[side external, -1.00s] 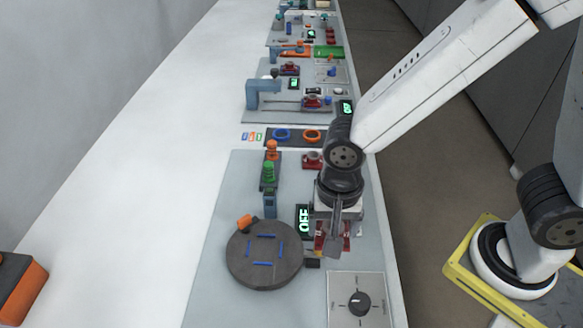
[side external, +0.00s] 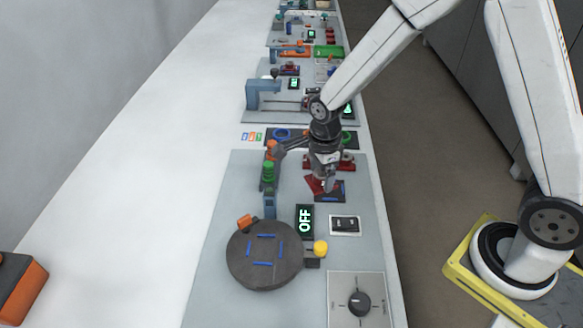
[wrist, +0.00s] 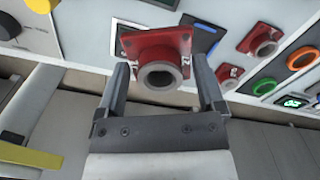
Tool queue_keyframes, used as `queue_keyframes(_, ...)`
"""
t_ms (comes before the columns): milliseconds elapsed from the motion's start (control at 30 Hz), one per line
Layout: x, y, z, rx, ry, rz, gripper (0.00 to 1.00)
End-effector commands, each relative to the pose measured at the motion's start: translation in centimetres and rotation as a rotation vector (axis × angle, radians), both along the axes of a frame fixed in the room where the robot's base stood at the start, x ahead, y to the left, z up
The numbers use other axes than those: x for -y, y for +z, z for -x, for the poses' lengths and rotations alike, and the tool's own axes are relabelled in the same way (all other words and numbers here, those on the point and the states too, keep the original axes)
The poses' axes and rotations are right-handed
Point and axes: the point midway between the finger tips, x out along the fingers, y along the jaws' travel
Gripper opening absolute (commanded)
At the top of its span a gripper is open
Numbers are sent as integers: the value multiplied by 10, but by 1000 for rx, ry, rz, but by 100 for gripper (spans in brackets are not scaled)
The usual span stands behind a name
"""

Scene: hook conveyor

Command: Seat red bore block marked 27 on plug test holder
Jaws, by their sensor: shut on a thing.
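My gripper (side external: 326,182) is shut on a red block (side external: 314,185) with a flanged base. In the wrist view the red block (wrist: 152,45) sits between the two fingers (wrist: 162,85), its round grey bore facing the camera. Part of its marking shows on the sides, but I cannot read the number for sure. I cannot tell which fixture is the plug test holder.
A display (side external: 305,221) reads OFF. A round dark turntable (side external: 264,277), a yellow ball (side external: 320,247), a switch (side external: 344,224) and a dial panel (side external: 359,303) are nearer.

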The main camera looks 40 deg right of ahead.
Motion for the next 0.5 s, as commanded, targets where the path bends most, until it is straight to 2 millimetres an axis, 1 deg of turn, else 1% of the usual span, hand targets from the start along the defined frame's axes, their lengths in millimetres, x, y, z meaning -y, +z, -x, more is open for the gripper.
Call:
queue_keyframes(33, 14, -6, -7, -1, -76, 1, 6)
queue_keyframes(200, 49, -21, -23, 0, -286, 0, 6)
queue_keyframes(333, 67, -29, -29, 0, -387, 0, 6)
queue_keyframes(500, 76, -33, -32, 1, -442, 0, 6)
